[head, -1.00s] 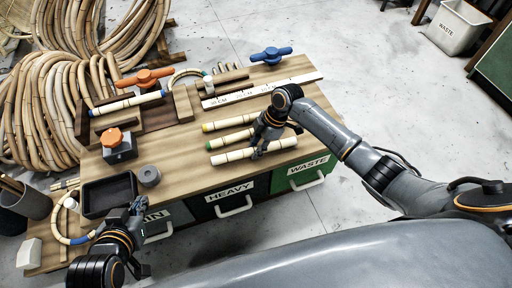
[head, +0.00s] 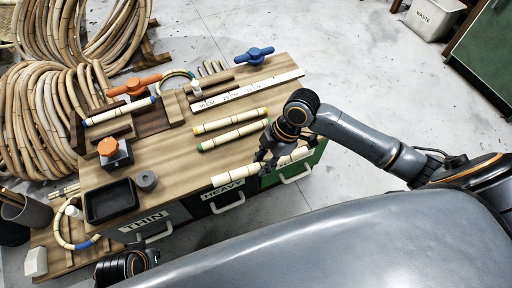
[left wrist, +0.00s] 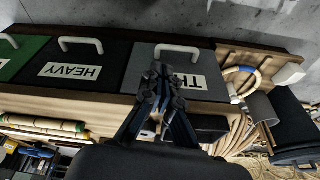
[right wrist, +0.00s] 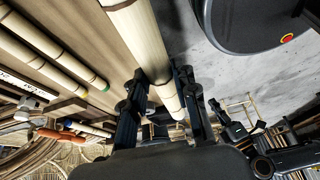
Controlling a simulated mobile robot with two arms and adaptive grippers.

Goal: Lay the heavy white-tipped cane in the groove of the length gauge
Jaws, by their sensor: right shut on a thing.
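The white-tipped cane (head: 232,175) is pale and thick. My right gripper (head: 268,158) is shut on it, and in the head view it lies across the bench's front edge, seemingly raised. In the right wrist view the cane (right wrist: 140,38) runs between the fingers (right wrist: 165,105). The length gauge (head: 262,88) is a white marked strip at the bench's back right; its groove is hard to make out. My left gripper (left wrist: 158,72) has its fingertips together in front of the drawers and looks empty. In the head view only part of the left arm shows, at the bottom.
A yellow-tipped cane (head: 230,121) and a green-tipped cane (head: 234,137) lie on the bench between the held cane and the gauge. A blue-handled clamp (head: 254,55) stands behind the gauge. A black tray (head: 111,201) and grey cylinder (head: 147,181) are at front left.

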